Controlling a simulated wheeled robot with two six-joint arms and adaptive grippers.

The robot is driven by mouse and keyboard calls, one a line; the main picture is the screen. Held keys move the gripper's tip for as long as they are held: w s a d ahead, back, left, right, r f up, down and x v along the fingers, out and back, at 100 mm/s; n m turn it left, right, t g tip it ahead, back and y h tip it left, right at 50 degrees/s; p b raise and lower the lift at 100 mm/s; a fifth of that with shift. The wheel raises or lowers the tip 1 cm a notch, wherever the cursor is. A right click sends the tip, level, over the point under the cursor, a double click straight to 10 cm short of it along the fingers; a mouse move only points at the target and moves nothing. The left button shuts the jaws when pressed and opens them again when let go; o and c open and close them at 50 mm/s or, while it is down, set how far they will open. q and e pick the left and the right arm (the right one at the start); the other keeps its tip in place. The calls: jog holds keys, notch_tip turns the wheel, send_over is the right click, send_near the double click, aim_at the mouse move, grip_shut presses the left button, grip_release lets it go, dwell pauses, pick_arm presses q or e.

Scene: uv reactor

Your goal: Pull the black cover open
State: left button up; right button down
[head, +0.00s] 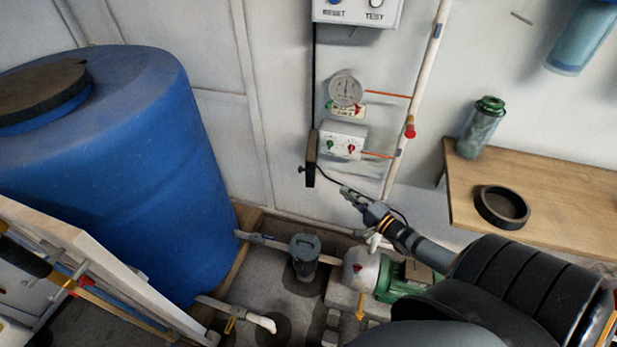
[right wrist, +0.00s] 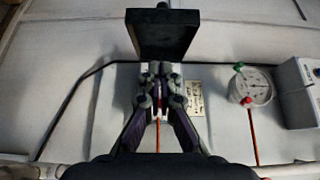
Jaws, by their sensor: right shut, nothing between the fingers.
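The black cover (head: 311,160) stands out from the wall at the left side of a small white box (head: 343,140) with a green and a red knob. In the head view it shows nearly edge-on, swung clear of the box front. In the right wrist view the cover (right wrist: 162,32) is a dark rectangle with a small knob at its far edge. My right gripper (head: 346,191) is shut and empty, below the box in the head view. In the right wrist view its fingers (right wrist: 160,72) hide much of the box. I cannot tell whether they touch the cover. My left gripper is not in view.
A gauge (head: 346,88) sits above the box, and a white pipe (head: 418,90) runs to its right. A large blue tank (head: 120,170) fills the left. A wooden shelf (head: 545,200) with a jar (head: 481,128) is at the right. A pump (head: 385,275) stands below.

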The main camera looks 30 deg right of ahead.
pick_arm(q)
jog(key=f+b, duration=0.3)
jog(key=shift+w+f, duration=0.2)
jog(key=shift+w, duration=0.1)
pick_arm(e)
jog(key=w+a, duration=0.4)
jog(key=w, duration=0.7)
jog(key=shift+w+a, duration=0.15)
jog(key=shift+w, duration=0.25)
jog(key=shift+f, duration=0.1)
